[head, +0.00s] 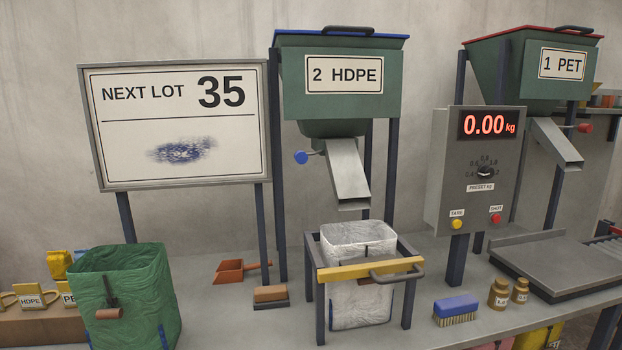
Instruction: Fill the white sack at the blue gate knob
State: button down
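The white sack (360,295) stands upright with its mouth open inside a dark metal frame with a yellow front bar (370,268). Its mouth is below the outlet of the grey chute (348,172) under the green hopper marked "2 HDPE" (343,105). How full the sack is cannot be told. The blue gate knob (301,157) sticks out to the left of that chute on a short rod. No material shows falling from the chute. My gripper is not in view.
A scale display (489,124) reads 0.00 kg, above a preset dial (485,171). A "1 PET" hopper (515,65) has a red knob (585,127). The sign (178,165) reads "NEXT LOT 35". A green sack (135,290), scoop (240,270), brushes (456,307) and bottles (499,292) stand around.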

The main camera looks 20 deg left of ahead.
aim_at(301, 157)
jog(key=i+l+u, duration=0.25)
jog(key=i+l, duration=0.15)
jog(key=i+l+u, duration=0.2)
jog(key=i+l, duration=0.15)
jog(key=l, duration=0.1)
